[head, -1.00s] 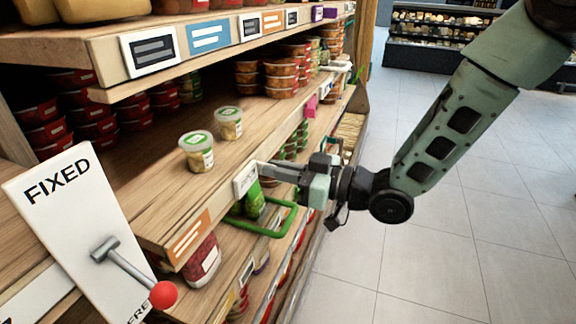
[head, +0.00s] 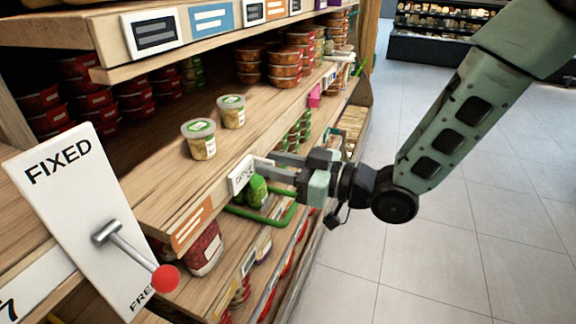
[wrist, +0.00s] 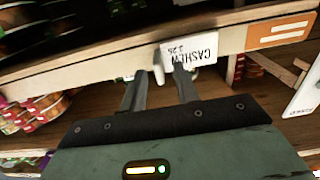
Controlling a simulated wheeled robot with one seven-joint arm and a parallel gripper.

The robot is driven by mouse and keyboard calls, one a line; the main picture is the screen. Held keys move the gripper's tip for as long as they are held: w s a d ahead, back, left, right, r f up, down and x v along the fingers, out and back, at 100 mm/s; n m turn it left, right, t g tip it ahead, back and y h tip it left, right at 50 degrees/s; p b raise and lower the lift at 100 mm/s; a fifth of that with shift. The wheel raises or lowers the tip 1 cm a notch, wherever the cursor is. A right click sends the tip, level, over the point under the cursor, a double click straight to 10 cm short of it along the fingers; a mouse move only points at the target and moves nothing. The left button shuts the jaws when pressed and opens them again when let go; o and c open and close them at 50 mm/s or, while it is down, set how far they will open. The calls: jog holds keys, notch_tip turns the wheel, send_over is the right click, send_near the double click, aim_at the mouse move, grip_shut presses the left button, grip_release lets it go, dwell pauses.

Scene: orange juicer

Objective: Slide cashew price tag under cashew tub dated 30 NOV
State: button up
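The cashew price tag (head: 241,175) is a white card on the front edge of the middle shelf. In the wrist view the tag (wrist: 190,50) appears upside down, reading CASHEW. My gripper (head: 268,166) is at the tag's right end in the head view. In the wrist view the fingers of my gripper (wrist: 160,75) are spread, with a small white tab (wrist: 158,72) between them; one fingertip overlaps the tag's edge. Two green-lidded tubs, a nearer one (head: 198,140) and a farther one (head: 231,111), stand on the shelf left of the tag. Their dates are unreadable.
An orange tag (head: 193,228) is farther along the same edge, toward the near end. A FIXED board (head: 62,190) with a red-knobbed lever (head: 164,278) stands at the left. A green frame (head: 285,218) lies below my gripper. The aisle floor (head: 455,240) is clear.

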jog(key=shift+d, duration=0.1)
jog(key=p+v, duration=0.7)
jog(key=v, duration=1)
jog(key=shift+s+d, duration=0.1)
